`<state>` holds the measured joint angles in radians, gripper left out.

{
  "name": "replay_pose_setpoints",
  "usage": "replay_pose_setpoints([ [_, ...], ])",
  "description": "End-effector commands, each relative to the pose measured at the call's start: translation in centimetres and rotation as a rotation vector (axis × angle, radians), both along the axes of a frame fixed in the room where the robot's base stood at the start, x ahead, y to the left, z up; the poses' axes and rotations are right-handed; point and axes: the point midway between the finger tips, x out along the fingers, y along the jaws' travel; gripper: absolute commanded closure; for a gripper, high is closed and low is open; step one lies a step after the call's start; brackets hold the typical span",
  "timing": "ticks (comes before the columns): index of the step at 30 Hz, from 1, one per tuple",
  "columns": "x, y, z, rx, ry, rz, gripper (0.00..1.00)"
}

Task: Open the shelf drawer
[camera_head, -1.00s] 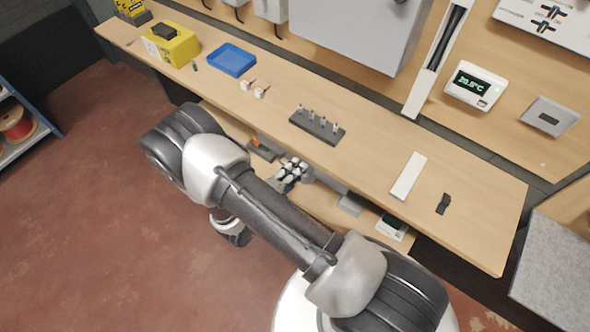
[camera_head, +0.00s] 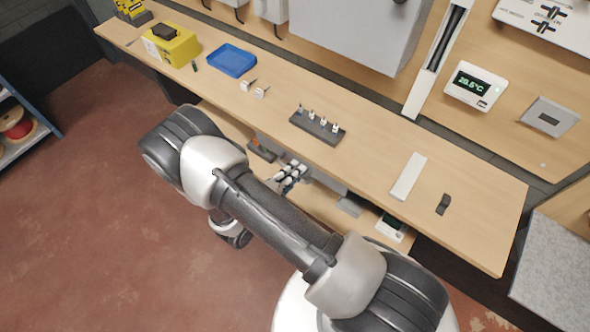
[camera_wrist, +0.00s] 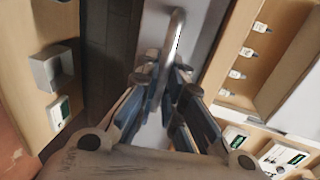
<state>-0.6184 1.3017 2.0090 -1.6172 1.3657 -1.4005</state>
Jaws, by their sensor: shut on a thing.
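The grey shelf drawer (camera_head: 325,180) is under the workbench, partly hidden by my arm in the head view. Its pale front also shows in the wrist view (camera_wrist: 200,32), with a silver bar handle (camera_wrist: 177,30) in the upper middle. My gripper (camera_wrist: 168,82) is shut on the handle, its dark and blue fingers on either side of the bar. It also shows in the head view (camera_head: 291,172), low at the front of the bench. I cannot tell exactly how far out the drawer stands.
The workbench top (camera_head: 370,150) is above the gripper and holds a blue tray (camera_head: 232,60) and a dark rack (camera_head: 317,127). In the wrist view, several small white pieces (camera_wrist: 238,74) stand in a wooden space on the right.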

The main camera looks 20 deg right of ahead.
Motion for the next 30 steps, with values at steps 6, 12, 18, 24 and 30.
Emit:
replay_pose_setpoints([
  [6, -1.7, 2.5, 0.0, 0.001, 0.001, 0.005, 1.0],
  [12, -4.2, 6.0, 0.0, 0.001, 0.0, 0.006, 1.0],
  [18, -6.6, 9.3, -0.1, 0.001, 0.0, 0.005, 1.0],
  [24, -8.3, 11.5, -0.1, 0.001, 0.0, 0.002, 1.0],
  [30, -9.1, 12.5, 0.0, 0.001, 0.001, 0.0, 1.0],
])
